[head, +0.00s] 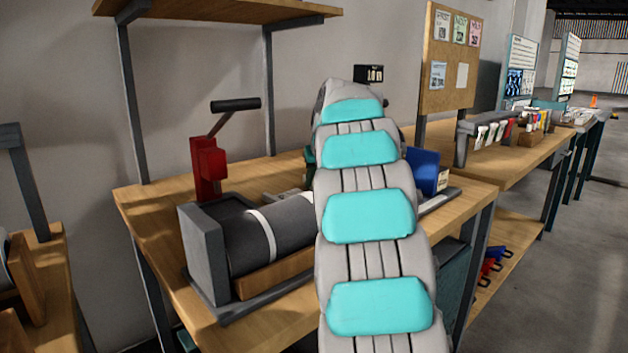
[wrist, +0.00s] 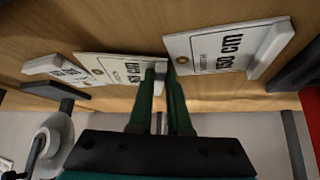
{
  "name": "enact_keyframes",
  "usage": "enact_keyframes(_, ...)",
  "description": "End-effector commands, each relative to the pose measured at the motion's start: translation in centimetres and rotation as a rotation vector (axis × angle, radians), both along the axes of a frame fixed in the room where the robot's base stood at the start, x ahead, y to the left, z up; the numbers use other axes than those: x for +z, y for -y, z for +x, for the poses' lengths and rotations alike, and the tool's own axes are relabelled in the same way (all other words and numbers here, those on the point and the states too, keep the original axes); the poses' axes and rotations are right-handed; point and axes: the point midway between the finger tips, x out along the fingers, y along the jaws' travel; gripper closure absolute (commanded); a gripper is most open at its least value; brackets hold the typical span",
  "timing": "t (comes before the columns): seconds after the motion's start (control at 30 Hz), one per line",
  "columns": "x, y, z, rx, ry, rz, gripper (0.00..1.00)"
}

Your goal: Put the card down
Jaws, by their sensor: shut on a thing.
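In the wrist view the green fingers of my gripper (wrist: 161,82) are shut on the pale end block of a white card (wrist: 110,67). This card has a brown eyelet and print ending in "cm"; its number is hard to read. It is over or against a wooden surface (wrist: 120,25); I cannot tell whether it touches. A second white card (wrist: 215,46), reading "150 cm", is just right of my fingers. A third white card (wrist: 58,68) is at the left.
In the head view a wooden bench (head: 150,198) carries a large grey roll (head: 290,228) in a grey cradle, a red lever tool (head: 208,163) and a blue box (head: 424,168).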

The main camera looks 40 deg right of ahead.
Motion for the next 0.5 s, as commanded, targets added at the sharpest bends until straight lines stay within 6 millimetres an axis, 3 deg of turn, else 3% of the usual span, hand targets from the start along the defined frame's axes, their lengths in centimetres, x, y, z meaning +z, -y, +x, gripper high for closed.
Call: enact_keyframes(0.5, -1.3, 0.0, 0.0, -0.002, -0.004, 0.004, 1.00)
